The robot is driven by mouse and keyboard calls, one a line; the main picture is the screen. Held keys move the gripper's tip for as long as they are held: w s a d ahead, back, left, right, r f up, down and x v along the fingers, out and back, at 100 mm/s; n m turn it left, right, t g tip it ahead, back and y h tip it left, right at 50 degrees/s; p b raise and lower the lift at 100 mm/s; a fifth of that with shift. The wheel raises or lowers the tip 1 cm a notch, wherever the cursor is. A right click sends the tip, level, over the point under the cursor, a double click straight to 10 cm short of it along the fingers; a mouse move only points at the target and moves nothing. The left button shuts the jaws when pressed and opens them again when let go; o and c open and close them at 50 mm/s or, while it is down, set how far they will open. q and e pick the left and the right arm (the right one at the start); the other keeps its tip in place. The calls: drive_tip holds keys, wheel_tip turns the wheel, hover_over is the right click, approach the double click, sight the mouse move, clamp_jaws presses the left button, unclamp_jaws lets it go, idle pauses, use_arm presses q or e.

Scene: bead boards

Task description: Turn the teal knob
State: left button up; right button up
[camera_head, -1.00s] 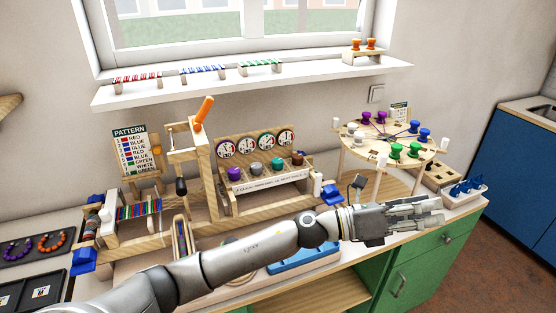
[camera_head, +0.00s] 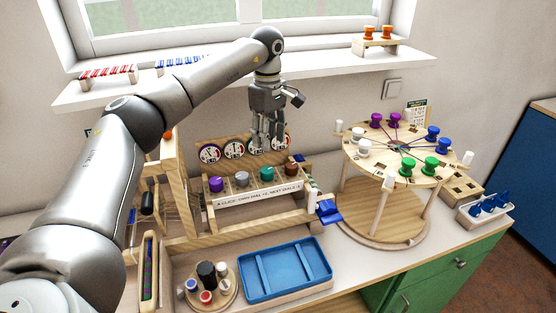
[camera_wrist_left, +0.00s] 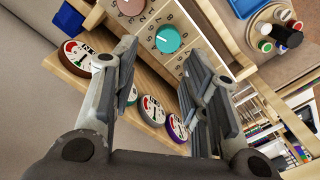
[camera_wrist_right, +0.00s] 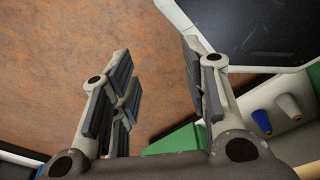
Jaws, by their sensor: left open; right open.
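The teal knob (camera_head: 267,173) is third from the left in a row of knobs on the wooden dial stand, between the grey knob (camera_head: 242,179) and the brown knob (camera_head: 291,168). It shows clearly in the left wrist view (camera_wrist_left: 168,40), on a plate with printed digits. My left gripper (camera_head: 268,145) points down, open and empty, above and behind the teal knob, in front of the round dials. In the left wrist view the teal knob appears just beyond the spread fingertips, apart from them. My right gripper (camera_wrist_right: 156,58) is open and empty in its own wrist view, over brown floor.
Round dials (camera_head: 234,149) stand behind the knobs. The purple knob (camera_head: 216,184) is at the row's left end. A round peg table (camera_head: 392,150) stands at the right. A blue tray (camera_head: 285,270) and a round holder with small jars (camera_head: 208,287) lie in front.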

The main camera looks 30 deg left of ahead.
sight(267, 170)
use_arm(q)
drive_tip(key=s+f, duration=0.1)
drive_tip(key=s+f+p, duration=0.1)
drive_tip(key=shift+f, duration=0.3)
drive_tip(key=f, duration=0.3)
drive_tip(key=shift+w+f+p, duration=0.15)
drive_tip(key=shift+w+p, duration=0.05)
drive_tip(key=shift+p, duration=0.15)
wheel_tip(267, 170, down, 4)
drive_tip(key=shift+w+p, duration=0.15)
drive_tip(key=shift+p, duration=0.2)
drive_tip(key=shift+c, duration=0.6)
drive_tip(key=c, duration=0.6)
use_arm(e)
drive_tip(key=s, duration=0.1)
drive_tip(key=s+r, duration=0.2)
drive_tip(key=s, duration=0.1)
drive_tip(key=shift+s+d+r, duration=0.1)
drive_tip(key=shift+d+r, duration=0.05)
drive_tip(key=shift+d, duration=0.05)
